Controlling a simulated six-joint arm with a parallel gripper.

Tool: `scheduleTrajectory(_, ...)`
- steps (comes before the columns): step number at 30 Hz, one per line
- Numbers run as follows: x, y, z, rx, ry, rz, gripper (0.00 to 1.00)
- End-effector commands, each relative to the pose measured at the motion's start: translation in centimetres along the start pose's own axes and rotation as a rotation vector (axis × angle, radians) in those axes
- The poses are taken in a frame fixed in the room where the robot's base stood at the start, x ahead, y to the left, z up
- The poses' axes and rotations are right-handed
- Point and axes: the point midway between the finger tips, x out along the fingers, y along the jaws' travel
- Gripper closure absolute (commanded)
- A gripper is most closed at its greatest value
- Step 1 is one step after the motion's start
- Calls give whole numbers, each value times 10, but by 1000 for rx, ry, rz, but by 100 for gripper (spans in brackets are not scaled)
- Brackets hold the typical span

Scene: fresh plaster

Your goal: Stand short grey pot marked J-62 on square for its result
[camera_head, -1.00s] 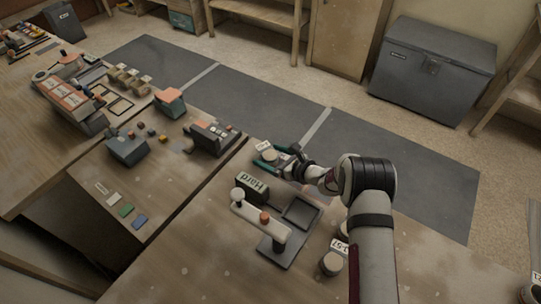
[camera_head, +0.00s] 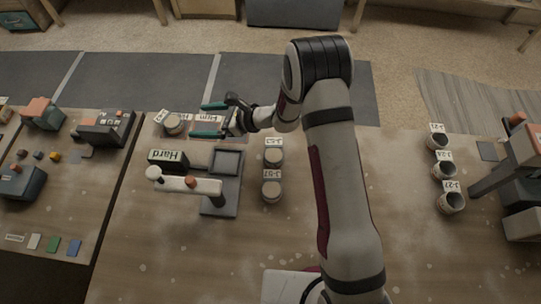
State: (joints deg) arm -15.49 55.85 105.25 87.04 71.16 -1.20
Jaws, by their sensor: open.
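A short grey pot (camera_head: 173,125) stands upright near the table's back edge, with a white tag beside its top that is too small to read surely. My gripper (camera_head: 208,120) is open and empty just right of this pot, its teal fingers pointing left and apart from it. A pale patch with a card lettered like "Firm" (camera_head: 210,115) shows between the fingers, partly hidden. A dark block reading "Hard" (camera_head: 168,159) stands in front of the pot, by a grey tester (camera_head: 220,201). Whether the pot is on a marked square I cannot tell.
Two tagged grey pots, one behind (camera_head: 274,158) and one in front (camera_head: 272,192), stand right of the tester. Several tagged pots (camera_head: 444,171) stand at the right near another machine (camera_head: 520,185). My arm crosses the middle. The table's front left is clear.

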Motion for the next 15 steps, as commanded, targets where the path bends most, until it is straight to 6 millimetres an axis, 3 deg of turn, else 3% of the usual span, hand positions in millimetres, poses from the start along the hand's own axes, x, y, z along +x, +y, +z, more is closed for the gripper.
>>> scheduleTrajectory(2, -23, 10, 32, -100, 1, 52, 7)
scheduleTrajectory(4, -62, 34, 68, -253, 26, 142, 7)
scheduleTrajectory(7, -132, 88, 99, -510, 125, 293, 7)
scheduleTrajectory(10, -207, 144, 96, -757, 301, 434, 7)
scheduleTrajectory(12, -256, 177, 79, -894, 453, 520, 7)
scheduleTrajectory(15, -309, 208, 52, -1020, 655, 610, 7)
